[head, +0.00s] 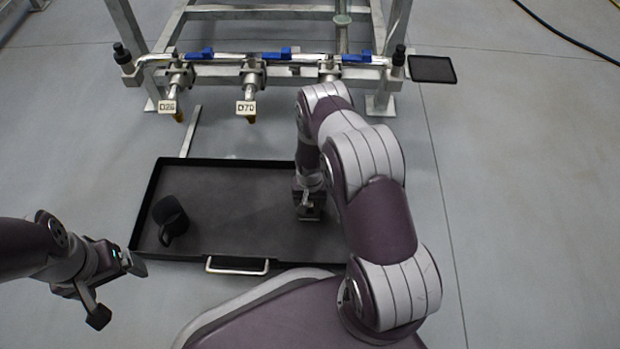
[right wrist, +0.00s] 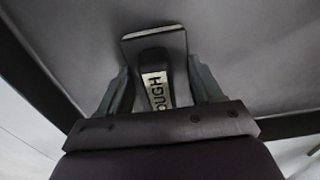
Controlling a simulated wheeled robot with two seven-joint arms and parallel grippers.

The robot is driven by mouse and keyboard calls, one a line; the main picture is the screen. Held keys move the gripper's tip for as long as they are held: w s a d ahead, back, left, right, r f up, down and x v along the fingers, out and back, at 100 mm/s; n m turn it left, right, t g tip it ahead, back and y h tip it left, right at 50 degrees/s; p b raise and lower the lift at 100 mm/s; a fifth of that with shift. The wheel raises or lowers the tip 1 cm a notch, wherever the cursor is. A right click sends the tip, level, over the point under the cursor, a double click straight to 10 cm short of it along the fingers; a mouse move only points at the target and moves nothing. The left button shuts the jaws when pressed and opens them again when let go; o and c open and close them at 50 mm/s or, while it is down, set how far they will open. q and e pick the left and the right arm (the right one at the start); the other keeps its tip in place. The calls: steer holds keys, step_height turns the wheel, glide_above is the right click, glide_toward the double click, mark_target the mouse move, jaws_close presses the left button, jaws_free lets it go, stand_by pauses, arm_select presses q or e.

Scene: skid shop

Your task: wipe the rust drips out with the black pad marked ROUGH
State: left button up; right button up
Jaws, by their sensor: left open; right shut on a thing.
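The black pad (right wrist: 153,42) has a handle with a pale label; the letters "OUGH" show in the right wrist view. My right gripper (right wrist: 160,88) is shut on this handle, one finger on each side. In the head view my right gripper (head: 309,203) is low over the right part of a dark shallow tray (head: 240,195); I cannot tell whether the pad touches the tray floor. No rust drips can be made out; my right arm hides part of the tray. My left gripper (head: 118,290) is open and empty, left of the tray's front corner.
A black mug (head: 170,219) stands in the tray's left part. The tray has a light front handle (head: 237,266). Behind it is a metal frame with a pipe, blue-handled valves (head: 277,54) and tagged outlets (head: 246,107). A small black flat tray or mat (head: 432,69) lies at the back right.

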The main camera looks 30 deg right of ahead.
step_height(320, 180, up, 4)
steer(key=shift+f+p, duration=0.15)
steer(key=shift+p, duration=1.1)
steer(key=shift+r+p, duration=2)
steer(key=shift+r, duration=0.2)
